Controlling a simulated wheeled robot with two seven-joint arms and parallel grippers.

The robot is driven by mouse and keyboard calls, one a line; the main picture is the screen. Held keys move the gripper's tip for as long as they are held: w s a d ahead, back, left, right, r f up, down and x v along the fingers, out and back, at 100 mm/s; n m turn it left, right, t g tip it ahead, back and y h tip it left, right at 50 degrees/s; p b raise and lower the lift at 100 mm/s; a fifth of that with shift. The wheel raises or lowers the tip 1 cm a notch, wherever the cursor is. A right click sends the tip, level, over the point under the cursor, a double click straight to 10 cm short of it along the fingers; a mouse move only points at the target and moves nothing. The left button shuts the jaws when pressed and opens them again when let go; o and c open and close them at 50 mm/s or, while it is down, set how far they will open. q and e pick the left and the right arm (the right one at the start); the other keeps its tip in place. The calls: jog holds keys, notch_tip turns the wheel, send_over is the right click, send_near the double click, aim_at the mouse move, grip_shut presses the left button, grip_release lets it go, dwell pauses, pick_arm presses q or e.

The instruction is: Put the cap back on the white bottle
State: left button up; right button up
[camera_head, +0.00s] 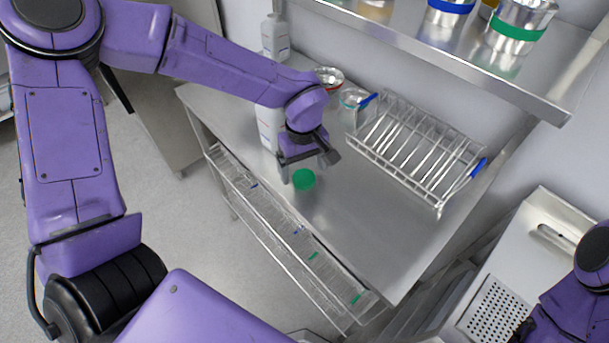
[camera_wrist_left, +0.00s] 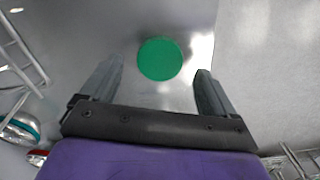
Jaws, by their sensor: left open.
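A round green cap (camera_head: 303,179) lies on the steel table, and it also shows in the left wrist view (camera_wrist_left: 160,59). My left gripper (camera_head: 310,167) is open just above and beside the cap. In the left wrist view the cap appears between the fingertips, near their far ends, with a gap on both sides. A white bottle (camera_head: 268,127) stands on the table behind my left wrist, which hides its top. A second pale bottle (camera_head: 274,38) stands farther back, partly behind my forearm. My right arm shows at the lower right edge, its gripper out of view.
A wire rack (camera_head: 420,155) with blue ends stands at the back right of the steel table (camera_head: 360,235). Two bowls, one red-rimmed (camera_head: 328,76), sit behind my gripper. A shelf (camera_head: 480,55) with banded metal containers hangs above. The table front is clear.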

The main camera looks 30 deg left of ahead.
aim_at(304, 176)
pick_arm(q)
notch_tip(304, 176, down, 2)
jog(key=shift+c, duration=0.3)
jog(key=c, duration=1.1)
jog(key=shift+o, duration=0.2)
notch_tip(304, 176, up, 10)
jog(key=shift+b, duration=0.35)
